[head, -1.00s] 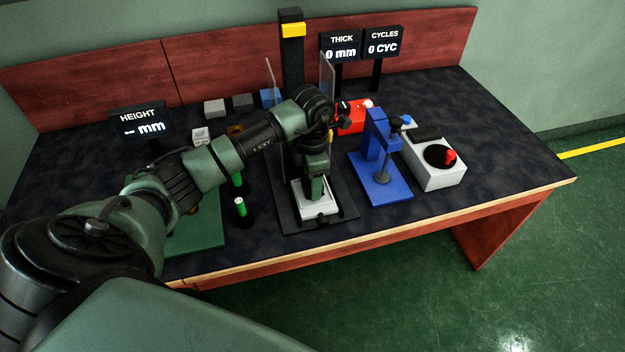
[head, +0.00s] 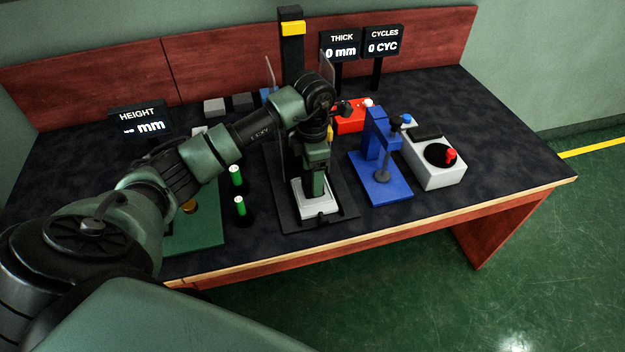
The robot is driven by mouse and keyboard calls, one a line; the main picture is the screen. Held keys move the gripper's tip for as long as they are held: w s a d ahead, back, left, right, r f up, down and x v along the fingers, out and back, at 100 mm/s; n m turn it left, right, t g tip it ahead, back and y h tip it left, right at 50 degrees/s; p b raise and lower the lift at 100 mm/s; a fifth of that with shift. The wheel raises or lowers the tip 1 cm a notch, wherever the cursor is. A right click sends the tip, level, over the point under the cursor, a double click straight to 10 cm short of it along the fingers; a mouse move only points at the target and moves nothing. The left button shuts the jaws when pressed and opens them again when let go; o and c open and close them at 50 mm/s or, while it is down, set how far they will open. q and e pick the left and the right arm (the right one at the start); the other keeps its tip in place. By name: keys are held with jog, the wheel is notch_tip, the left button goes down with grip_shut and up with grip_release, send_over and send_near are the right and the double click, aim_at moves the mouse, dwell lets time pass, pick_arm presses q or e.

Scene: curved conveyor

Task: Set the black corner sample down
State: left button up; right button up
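My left gripper (head: 316,190) points down over the pale plate (head: 326,208) of the black stand (head: 345,214) at the table's front. Its fingertips are at or just above the plate; contact cannot be told. I cannot make out the black corner sample: the gripper hides whatever may lie between or behind its fingers. Whether the fingers are open or shut does not show. My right gripper is not in view.
A blue press (head: 392,190) and a white box with a red knob (head: 438,176) stand to the right. Two green-and-white cylinders (head: 239,205) stand left, beside a green mat (head: 205,236). Grey (head: 214,106) and dark (head: 242,102) blocks sit behind. The right table end is clear.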

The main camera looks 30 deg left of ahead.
pick_arm(q)
notch_tip(320, 180, up, 9)
jog(key=shift+r+b, duration=0.15)
jog(key=shift+b, duration=0.3)
